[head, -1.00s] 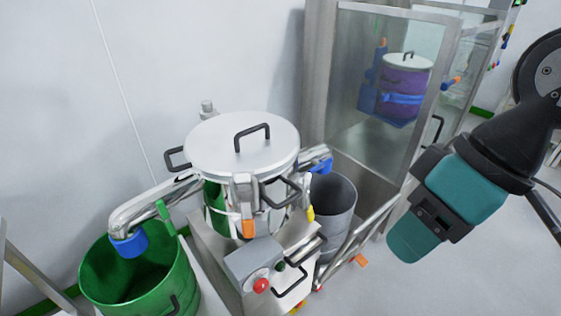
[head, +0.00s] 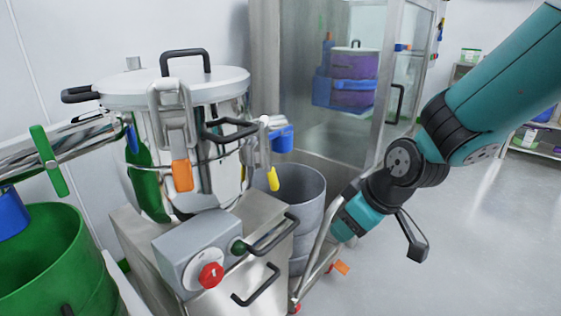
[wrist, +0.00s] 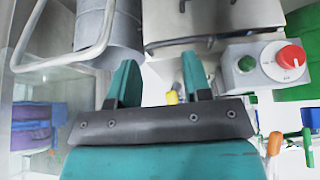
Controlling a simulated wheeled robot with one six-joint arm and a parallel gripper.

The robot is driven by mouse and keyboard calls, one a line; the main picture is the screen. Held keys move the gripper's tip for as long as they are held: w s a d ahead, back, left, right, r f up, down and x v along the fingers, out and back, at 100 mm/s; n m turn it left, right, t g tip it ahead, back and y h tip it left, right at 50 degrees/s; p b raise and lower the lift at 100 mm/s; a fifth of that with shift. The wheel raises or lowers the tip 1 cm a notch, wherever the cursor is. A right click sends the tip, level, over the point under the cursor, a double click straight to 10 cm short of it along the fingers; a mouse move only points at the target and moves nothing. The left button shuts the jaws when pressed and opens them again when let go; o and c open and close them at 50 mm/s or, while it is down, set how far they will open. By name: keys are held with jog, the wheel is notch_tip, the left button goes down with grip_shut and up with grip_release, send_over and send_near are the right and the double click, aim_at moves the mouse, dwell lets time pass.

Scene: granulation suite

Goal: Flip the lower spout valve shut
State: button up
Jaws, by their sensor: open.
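A steel lidded vessel (head: 205,95) has two blue-ended spouts. The left spout (head: 75,140) carries a green lever (head: 48,160) that stands steeply across it. The right spout (head: 281,138) has a yellow-tipped lever (head: 273,178) hanging down. I cannot tell for certain which is the lower spout. My gripper (head: 343,231) is low, right of the vessel and in front of the grey bin, apart from both levers. In the wrist view, my gripper (wrist: 160,80) is open and empty; a small yellow tip (wrist: 172,98) shows beyond the gap between its fingers.
A control box with a red knob (head: 210,275) and black-handled steel cabinet (head: 260,225) stand below the vessel. A grey bin (head: 300,190) is under the right spout, a green bin (head: 50,250) under the left. A tubular rail (head: 322,250) is close to my gripper. Floor at right is clear.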

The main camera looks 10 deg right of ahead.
jog(key=w+a+n+t+y, duration=0.3)
jog(key=w+a+n+t, duration=0.1)
jog(key=w+n, duration=0.3)
jog(key=n+t+h, duration=0.1)
jog(key=n+t, duration=0.6)
jog(key=t, duration=0.2)
send_near(281, 133)
jog(key=p+x, duration=0.9)
jog(key=p, duration=0.5)
jog(key=shift+w+a, duration=0.1)
jog(key=shift+w, duration=0.15)
jog(key=shift+w+a+h+p, duration=0.15)
jog(key=shift+w+h+p, duration=0.2)
jog(key=shift+w, duration=0.35)
jog(key=shift+c, duration=0.4)
